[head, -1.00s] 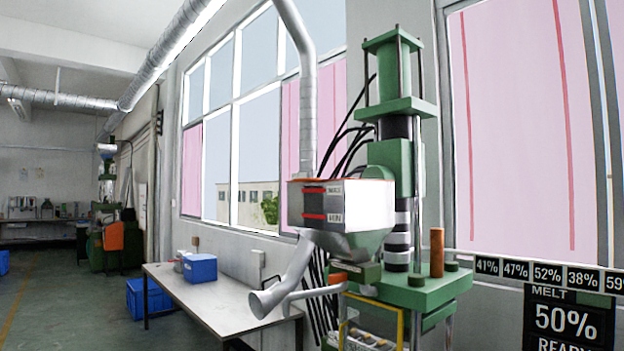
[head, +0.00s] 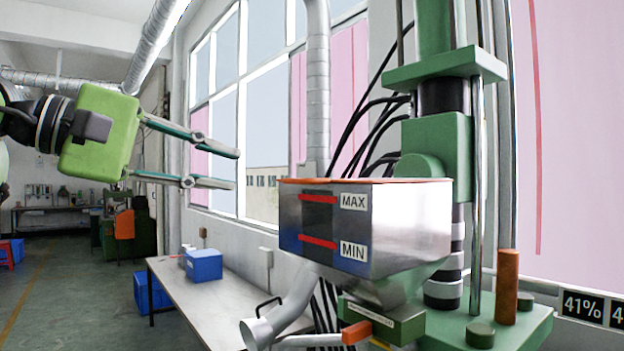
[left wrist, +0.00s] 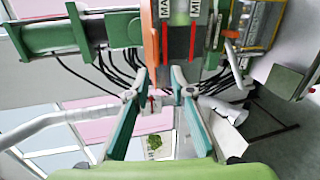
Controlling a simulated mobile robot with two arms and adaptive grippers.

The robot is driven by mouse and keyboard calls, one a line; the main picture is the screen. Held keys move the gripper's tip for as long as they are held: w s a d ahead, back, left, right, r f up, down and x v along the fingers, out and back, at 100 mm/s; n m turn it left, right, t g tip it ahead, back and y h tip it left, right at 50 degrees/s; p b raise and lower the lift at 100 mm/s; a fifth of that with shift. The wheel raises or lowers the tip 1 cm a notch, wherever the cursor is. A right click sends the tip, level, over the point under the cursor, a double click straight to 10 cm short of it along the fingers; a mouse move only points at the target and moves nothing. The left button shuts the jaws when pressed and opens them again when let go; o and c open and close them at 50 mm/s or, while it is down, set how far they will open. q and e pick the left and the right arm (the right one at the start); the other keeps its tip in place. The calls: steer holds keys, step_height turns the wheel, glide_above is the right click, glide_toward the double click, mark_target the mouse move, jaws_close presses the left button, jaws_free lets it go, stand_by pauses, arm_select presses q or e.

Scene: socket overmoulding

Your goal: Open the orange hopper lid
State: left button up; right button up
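The hopper (head: 411,228) is a metallic box with red MAX and MIN marks on its front, mounted on the green machine. Its orange lid (head: 365,181) shows edge-on as a thin strip lying flat along the hopper's top, seemingly shut. My left gripper (head: 236,169) is open and empty, left of the hopper at about lid height, its fingers pointing right, apart from it. In the left wrist view, the orange lid (left wrist: 152,42) is a narrow upright strip beyond the open fingertips. My right gripper is not in view.
The green machine column (head: 437,150) with black hoses stands behind the hopper. A silver duct (head: 317,80) rises behind the hopper. A metal table (head: 215,300) with a blue bin (head: 204,265) is at lower left. An orange-brown cylinder (head: 507,287) stands at right.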

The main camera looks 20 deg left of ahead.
mark_target(291, 180)
arm_select(q)
steer(key=p+x, duration=0.1)
steer(key=x, duration=0.2)
steer(key=p+x, duration=0.1)
steer(key=x, duration=0.3)
steer(key=p+x, duration=0.1)
steer(key=x, duration=0.2)
steer(key=shift+w+d+r, duration=0.2)
steer(key=shift+d+r, duration=0.15)
steer(key=shift+d, duration=0.1)
steer(key=shift+w+d+f, duration=0.15)
steer(key=shift+w+d, duration=0.3)
steer(key=shift+w+d+f, duration=0.1)
steer(key=shift+w+f, duration=0.05)
steer(key=shift+w, duration=0.1)
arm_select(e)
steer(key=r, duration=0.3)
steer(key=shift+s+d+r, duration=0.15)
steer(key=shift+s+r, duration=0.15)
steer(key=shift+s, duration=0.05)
arm_select(q)
steer(key=shift+p, duration=0.3)
jaws_close()
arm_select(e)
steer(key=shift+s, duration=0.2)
